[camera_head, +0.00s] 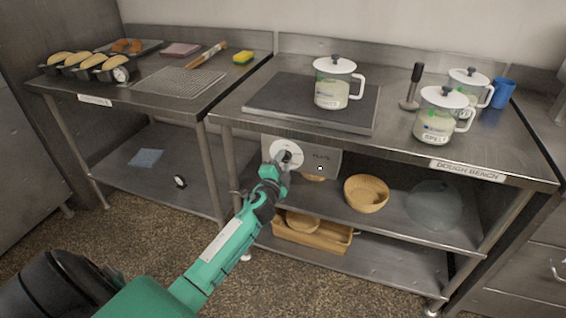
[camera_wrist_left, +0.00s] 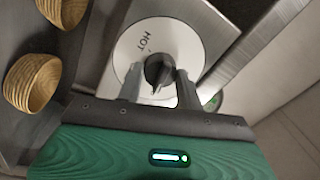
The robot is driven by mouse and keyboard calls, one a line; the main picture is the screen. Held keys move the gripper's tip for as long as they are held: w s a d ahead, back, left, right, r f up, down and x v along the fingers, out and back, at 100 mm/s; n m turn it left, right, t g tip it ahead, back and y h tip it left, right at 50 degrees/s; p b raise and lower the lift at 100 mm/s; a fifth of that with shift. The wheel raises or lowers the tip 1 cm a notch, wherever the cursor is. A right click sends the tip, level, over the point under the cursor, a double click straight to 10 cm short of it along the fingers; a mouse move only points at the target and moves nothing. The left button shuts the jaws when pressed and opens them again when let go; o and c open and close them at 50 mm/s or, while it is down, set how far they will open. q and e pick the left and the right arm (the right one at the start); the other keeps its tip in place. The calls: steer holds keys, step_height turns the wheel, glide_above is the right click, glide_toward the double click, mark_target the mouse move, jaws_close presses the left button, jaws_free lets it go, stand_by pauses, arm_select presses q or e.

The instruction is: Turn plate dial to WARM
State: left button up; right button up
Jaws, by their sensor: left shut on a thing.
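The plate dial is a dark knob on a round white disc (camera_head: 287,152), on a grey panel marked PLATE (camera_head: 322,157) under the dough bench. In the left wrist view the dark knob (camera_wrist_left: 158,70) sits at the disc's middle, and the word HOT shows on the disc. My left gripper (camera_head: 277,168) reaches the dial from the front. In the left wrist view its fingers (camera_wrist_left: 160,92) are shut on the knob, one on each side. The WARM mark is not readable. My right gripper is not in view.
A dark hot plate (camera_head: 270,101) on the dough bench (camera_head: 400,150) bears a white-lidded jar (camera_head: 332,92). A round basket (camera_head: 366,193) stands on the shelf right of the panel. A wooden tray (camera_head: 320,240) lies on the lower shelf. The floor in front is clear.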

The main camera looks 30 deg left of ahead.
arm_select(q)
steer(key=shift+m, duration=1)
steer(key=m, duration=0.3)
steer(key=shift+p, duration=0.35)
steer(key=shift+m+h, duration=0.3)
steer(key=shift+m, duration=0.7)
steer(key=shift+m+p, duration=0.5)
steer(key=shift+m, duration=0.4)
steer(key=shift+f+m+h+p, duration=0.1)
steer(key=shift+m+h+p, duration=0.4)
steer(key=shift+m, duration=1.4)
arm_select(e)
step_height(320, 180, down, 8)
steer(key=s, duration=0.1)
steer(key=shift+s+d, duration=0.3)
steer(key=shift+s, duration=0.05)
arm_select(q)
steer(key=o, duration=1)
